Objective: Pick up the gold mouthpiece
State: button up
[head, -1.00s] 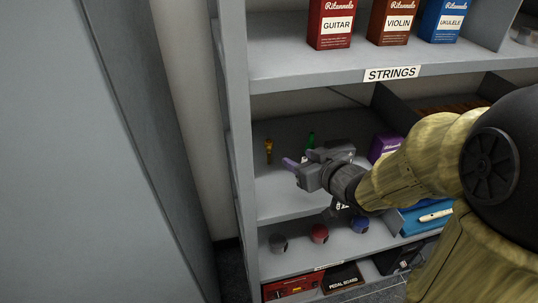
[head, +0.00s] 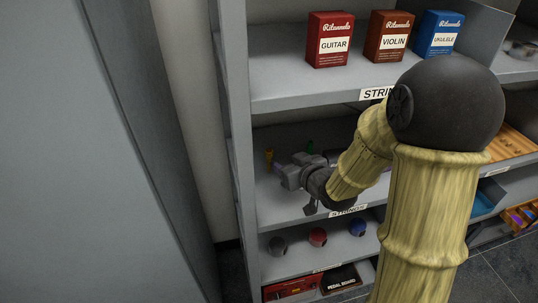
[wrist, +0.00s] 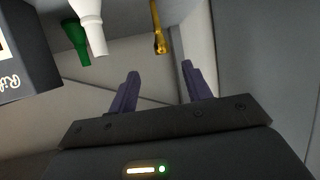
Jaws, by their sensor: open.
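The gold mouthpiece (wrist: 159,32) shows at the top of the wrist view, beyond my open fingers and roughly in line with the gap between them. In the head view the gold mouthpiece (head: 269,158) stands at the left end of the middle shelf. My gripper (wrist: 158,85) is open with nothing between its two purple fingers. In the head view my gripper (head: 281,168) is over the middle shelf, just right of and nearer than the mouthpiece. Its fingers are mostly hidden there.
A white mouthpiece (wrist: 91,25) and a green mouthpiece (wrist: 77,42) are beside the gold one. A dark box (wrist: 25,55) is at the wrist view's left edge. The shelf's left side panel (head: 236,150) is close to the gold mouthpiece. The strings shelf (head: 280,85) is above my gripper.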

aim_at(271, 155)
jog(key=x, duration=0.5)
jog(key=shift+w+a, duration=0.1)
jog(key=shift+w, duration=0.1)
jog(key=shift+s+f+p+x, duration=0.1)
jog(key=shift+p+x, duration=0.2)
jog(key=shift+x, duration=1.05)
jog(key=shift+s+f+p+x, duration=0.15)
jog(key=shift+p+x, duration=0.15)
jog(key=shift+x, duration=1.05)
jog(key=shift+a, duration=0.15)
jog(key=shift+c, duration=0.4)
grip_shut()
